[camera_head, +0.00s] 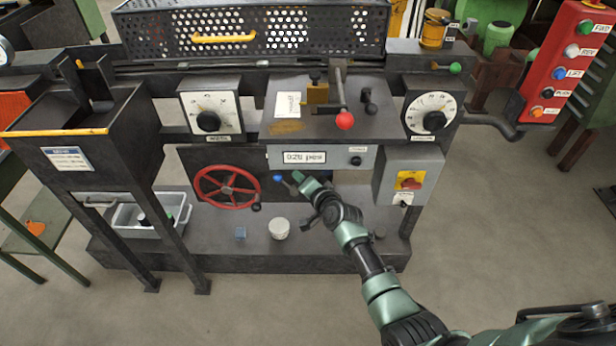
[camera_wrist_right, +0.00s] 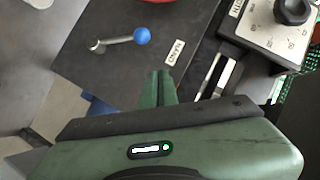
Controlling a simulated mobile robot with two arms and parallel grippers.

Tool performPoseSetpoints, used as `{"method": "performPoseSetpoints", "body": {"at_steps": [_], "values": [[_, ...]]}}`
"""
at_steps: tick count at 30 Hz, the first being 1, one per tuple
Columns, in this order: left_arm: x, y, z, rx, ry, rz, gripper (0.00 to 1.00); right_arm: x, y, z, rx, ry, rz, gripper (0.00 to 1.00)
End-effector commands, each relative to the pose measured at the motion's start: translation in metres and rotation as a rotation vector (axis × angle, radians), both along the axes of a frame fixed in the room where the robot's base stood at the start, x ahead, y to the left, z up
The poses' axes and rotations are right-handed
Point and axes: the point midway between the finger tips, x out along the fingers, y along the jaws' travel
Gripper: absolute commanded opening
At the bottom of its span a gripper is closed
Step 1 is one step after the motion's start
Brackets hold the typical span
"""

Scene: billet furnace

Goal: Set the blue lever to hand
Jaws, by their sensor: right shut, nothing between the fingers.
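The blue lever shows in the head view as a blue ball knob (camera_head: 278,178) just right of the red handwheel, on the dark panel. In the right wrist view the lever's blue knob (camera_wrist_right: 142,36) is on a short metal rod, which runs from a pivot at its left. A white label reading HAND (camera_wrist_right: 175,52) lies on the panel to the right of the knob. My right gripper (camera_head: 302,180) is just right of the knob. In the wrist view its fingers (camera_wrist_right: 160,86) are shut and empty, below the knob and label, apart from the lever. My left gripper is not in view.
The red handwheel (camera_head: 227,187) is left of the lever. A display box (camera_head: 303,157) overhangs above, and a yellow box with a red switch (camera_head: 410,180) stands right. A blue cube (camera_head: 240,233) and a white round pot (camera_head: 279,229) sit on the base below.

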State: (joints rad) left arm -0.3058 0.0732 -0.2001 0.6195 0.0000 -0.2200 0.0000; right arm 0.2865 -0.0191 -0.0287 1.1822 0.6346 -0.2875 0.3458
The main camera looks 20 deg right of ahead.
Motion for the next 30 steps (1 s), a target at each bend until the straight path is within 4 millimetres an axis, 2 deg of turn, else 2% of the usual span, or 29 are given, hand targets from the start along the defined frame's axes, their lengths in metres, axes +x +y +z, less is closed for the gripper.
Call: {"method": "performPoseSetpoints", "body": {"at_steps": [3,9,27,30], "values": [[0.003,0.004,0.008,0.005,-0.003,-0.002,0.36,-0.02,-0.003,0.01,0.001,0.0,0.0,0.0],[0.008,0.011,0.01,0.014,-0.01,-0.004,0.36,-0.039,-0.006,0.018,0.0,-0.001,0.0,0.0],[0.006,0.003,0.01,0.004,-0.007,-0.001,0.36,-0.042,-0.007,0.019,-0.001,-0.001,0.0,0.0],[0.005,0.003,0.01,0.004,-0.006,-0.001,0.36,-0.046,-0.006,0.011,-0.013,0.012,0.003,0.0]]}}
